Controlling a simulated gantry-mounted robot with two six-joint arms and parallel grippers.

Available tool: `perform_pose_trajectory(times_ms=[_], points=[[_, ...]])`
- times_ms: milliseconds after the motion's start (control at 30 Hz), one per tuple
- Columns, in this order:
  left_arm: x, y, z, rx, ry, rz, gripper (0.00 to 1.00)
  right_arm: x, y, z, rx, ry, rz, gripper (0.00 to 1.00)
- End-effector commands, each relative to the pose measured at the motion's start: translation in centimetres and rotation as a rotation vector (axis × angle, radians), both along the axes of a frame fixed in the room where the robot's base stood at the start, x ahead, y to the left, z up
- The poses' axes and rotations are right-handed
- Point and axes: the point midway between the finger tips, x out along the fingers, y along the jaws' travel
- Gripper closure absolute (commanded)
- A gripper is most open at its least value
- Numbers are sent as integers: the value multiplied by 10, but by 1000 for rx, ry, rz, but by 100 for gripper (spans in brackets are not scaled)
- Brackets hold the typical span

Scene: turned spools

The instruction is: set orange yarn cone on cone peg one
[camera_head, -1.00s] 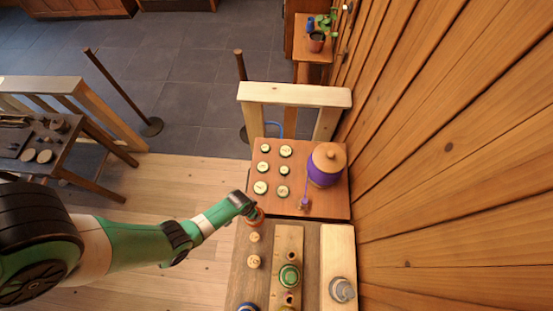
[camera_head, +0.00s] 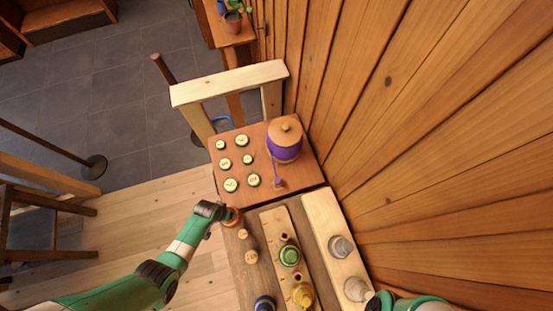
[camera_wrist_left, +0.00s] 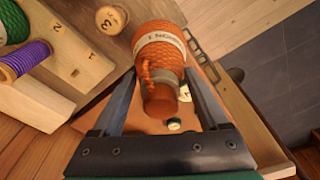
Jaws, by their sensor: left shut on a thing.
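The orange yarn cone (camera_head: 233,217) is at my left gripper (camera_head: 225,213), over the far-left end of the plank table. In the left wrist view the orange yarn cone (camera_wrist_left: 160,50), with a pale label band, sits between the fingers of my left gripper (camera_wrist_left: 162,75), which is shut on it. A round wooden piece marked 3 (camera_wrist_left: 111,19) stands just left of the cone. Two wooden pegs (camera_head: 242,234) (camera_head: 249,256) stand near the gripper in the head view; I cannot read their numbers there. My right arm shows at the lower right; its fingers cannot be made out.
Green (camera_head: 290,256) and yellow (camera_head: 303,294) yarn pieces stand on the middle plank, a blue one (camera_head: 264,304) on the left. Grey pieces (camera_head: 341,246) stand on the right plank. Beyond, a reddish board (camera_head: 218,175) holds several pale discs and a purple pot (camera_head: 284,142). A wooden wall rises at right.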

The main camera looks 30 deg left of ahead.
Motion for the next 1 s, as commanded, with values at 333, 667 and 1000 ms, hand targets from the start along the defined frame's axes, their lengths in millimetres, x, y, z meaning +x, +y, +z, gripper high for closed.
perform_pose_trajectory(times_ms=[333,667,1000], points=[[9,-14,0,1,-1,-2,100,0,0,-2,0,0,0,50],[17,-27,0,1,-1,-2,100,0,0,-5,0,0,0,50],[25,-40,0,1,-2,-1,100,0,0,-7,0,0,0,50]])
